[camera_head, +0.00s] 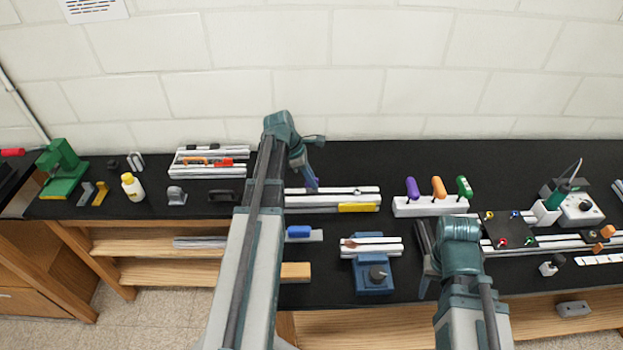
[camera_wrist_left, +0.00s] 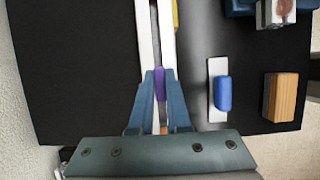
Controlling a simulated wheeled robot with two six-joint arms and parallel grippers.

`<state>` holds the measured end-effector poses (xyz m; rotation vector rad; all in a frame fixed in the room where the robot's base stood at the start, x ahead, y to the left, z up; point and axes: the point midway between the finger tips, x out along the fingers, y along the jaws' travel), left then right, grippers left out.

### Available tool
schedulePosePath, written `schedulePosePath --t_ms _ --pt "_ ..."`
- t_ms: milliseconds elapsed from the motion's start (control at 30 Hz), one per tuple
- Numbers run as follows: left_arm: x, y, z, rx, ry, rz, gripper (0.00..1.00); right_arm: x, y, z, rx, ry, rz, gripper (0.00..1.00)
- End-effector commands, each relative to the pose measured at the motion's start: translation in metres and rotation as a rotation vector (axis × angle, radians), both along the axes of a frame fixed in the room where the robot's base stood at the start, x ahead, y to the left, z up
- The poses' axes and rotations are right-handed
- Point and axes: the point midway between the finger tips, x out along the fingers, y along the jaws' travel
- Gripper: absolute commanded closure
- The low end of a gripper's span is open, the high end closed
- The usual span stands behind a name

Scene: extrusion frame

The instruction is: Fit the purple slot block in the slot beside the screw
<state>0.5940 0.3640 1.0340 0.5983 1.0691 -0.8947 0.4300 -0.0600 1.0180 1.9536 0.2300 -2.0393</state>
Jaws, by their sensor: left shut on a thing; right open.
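My left gripper (camera_head: 311,184) is at the left end of the pale slotted extrusion (camera_head: 330,198). In the left wrist view its fingers (camera_wrist_left: 160,90) are shut on the purple slot block (camera_wrist_left: 160,82). The block lies in line with the dark slot between the two white rails of the extrusion (camera_wrist_left: 144,40). I cannot tell whether it touches the slot or is just above it. A small grey screw head (camera_head: 357,191) shows on the extrusion, right of the gripper. My right gripper (camera_head: 428,262) is open and empty over the bench front, partly hidden by its own arm.
A yellow block (camera_head: 358,208) sits at the extrusion's front edge. A blue block (camera_head: 299,231) and a blue vise (camera_head: 375,276) stand nearer me. A rack with purple, orange and green handles (camera_head: 430,207) stands to the right. Black bench surface is free behind the extrusion.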

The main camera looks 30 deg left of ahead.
Motion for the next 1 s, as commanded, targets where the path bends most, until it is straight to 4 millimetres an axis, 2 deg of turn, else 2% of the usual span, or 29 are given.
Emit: schedulePosePath --t_ms 33,300,500,700,1000 --pt "-0.016 -0.013 0.000 -0.001 0.001 -0.003 1.00 0.000 0.000 0.000 0.000 0.000 0.000 0.50" --pt "-0.068 -0.062 0.006 0.000 0.000 -0.002 1.00 0.000 0.000 0.006 0.000 0.000 0.000 0.50" --pt "-0.097 -0.090 0.010 -0.001 0.001 -0.003 1.00 0.000 0.000 0.010 0.000 0.000 0.000 0.50" --pt "-0.109 -0.104 0.011 -0.001 0.001 -0.003 1.00 0.000 0.000 0.011 0.000 0.000 0.000 0.50" --pt "-0.113 -0.108 0.010 0.000 0.000 -0.001 1.00 0.000 0.000 0.010 0.000 0.000 0.000 0.50"
